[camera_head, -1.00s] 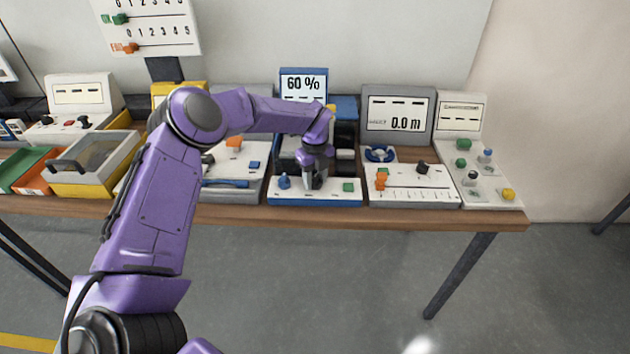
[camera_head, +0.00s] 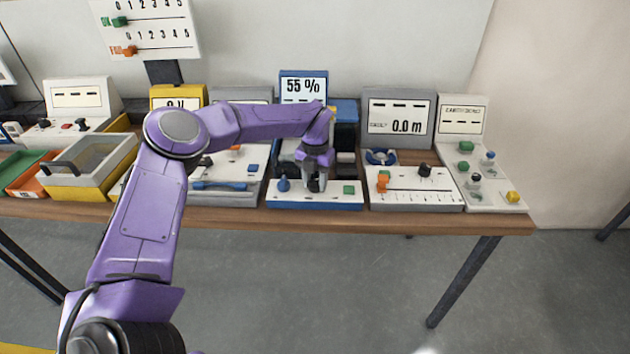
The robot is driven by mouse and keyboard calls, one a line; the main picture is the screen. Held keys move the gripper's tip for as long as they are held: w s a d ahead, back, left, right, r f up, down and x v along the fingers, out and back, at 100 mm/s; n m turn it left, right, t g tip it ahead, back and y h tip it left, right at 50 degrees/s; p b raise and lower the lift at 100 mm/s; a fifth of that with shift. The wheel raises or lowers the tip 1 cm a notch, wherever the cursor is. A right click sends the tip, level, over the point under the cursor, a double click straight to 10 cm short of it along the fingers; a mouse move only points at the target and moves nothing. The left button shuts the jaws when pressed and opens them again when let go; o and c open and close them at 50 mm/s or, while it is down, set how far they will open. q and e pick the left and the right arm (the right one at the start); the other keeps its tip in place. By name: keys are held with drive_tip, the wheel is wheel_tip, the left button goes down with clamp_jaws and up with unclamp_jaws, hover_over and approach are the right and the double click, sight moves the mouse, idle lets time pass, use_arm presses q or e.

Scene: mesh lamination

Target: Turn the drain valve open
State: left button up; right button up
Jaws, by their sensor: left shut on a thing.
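My left gripper (camera_head: 315,186) points down onto the blue-edged white panel (camera_head: 330,199) in the middle of the bench. It is shut on a small dark knob on that panel, which its fingers mostly hide. I cannot read a label that names the drain valve. A blue knob (camera_head: 283,184) stands just left of the gripper, and a green button (camera_head: 349,190) sits to its right. My right gripper is not in view.
A grey station with a 0.0 m display (camera_head: 395,116) and orange sliders (camera_head: 383,180) stands close on the right. Beyond it is a white panel with several coloured knobs (camera_head: 480,182). A lidded yellow box (camera_head: 92,165) is at the left. The bench's front edge (camera_head: 400,220) is clear.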

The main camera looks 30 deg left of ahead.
sight(315, 180)
use_arm(q)
drive_tip(key=shift+m, duration=1.7)
drive_tip(key=o, duration=1)
drive_tip(key=shift+o, duration=0.2)
wheel_tip(315, 180, up, 10)
drive_tip(key=shift+f+b, duration=0.2)
drive_tip(key=shift+b, duration=0.6)
drive_tip(key=shift+r, duration=0.45)
